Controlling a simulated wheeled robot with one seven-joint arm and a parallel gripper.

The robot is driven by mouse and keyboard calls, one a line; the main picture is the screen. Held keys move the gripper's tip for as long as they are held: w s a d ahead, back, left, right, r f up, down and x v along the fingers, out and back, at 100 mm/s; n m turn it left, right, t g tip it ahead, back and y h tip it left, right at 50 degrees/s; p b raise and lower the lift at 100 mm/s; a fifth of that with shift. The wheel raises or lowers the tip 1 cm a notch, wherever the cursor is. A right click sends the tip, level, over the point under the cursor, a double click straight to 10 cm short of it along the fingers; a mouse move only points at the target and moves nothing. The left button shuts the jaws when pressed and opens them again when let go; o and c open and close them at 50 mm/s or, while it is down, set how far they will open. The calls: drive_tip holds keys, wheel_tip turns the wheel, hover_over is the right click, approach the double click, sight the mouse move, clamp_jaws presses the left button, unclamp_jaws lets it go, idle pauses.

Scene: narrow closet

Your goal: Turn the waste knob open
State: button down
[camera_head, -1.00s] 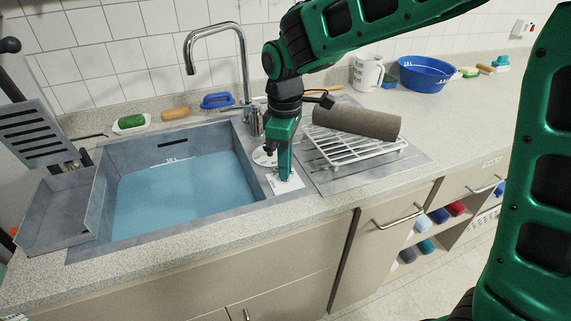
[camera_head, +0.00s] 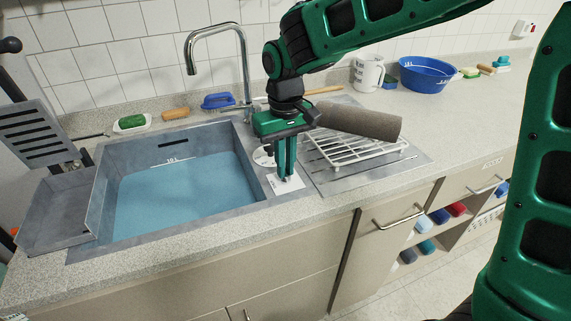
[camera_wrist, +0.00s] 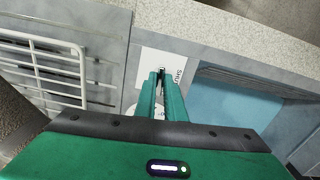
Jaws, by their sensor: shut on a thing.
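My green gripper (camera_head: 285,177) points straight down at the sink's right rim. Its fingers are close together over a white label plate (camera_head: 297,184). The waste knob itself is mostly hidden by the fingers. In the wrist view the fingertips of my gripper (camera_wrist: 161,72) meet at a small dark piece, which I take to be the knob, at the edge of the label plate (camera_wrist: 146,66) with lettering. A pale round disc (camera_head: 262,156) shows just left of the fingers. The sink basin (camera_head: 185,190) holds blue water.
A chrome tap (camera_head: 246,75) stands behind my gripper. A white jug (camera_head: 368,73) and a blue bowl (camera_head: 427,74) stand farther back. The front counter edge is clear.

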drive_tip(key=shift+w+r+m, duration=0.1)
drive_tip(key=shift+w+m, duration=0.1)
drive_tip(key=shift+m, duration=0.4)
drive_tip(key=c, duration=1.8)
unclamp_jaws()
drive_tip(key=shift+s, duration=0.1)
drive_tip(key=shift+c, duration=0.2)
wheel_tip(320, 180, up, 11)
drive_tip(key=shift+f, duration=0.2)
drive_tip(key=shift+d, duration=0.1)
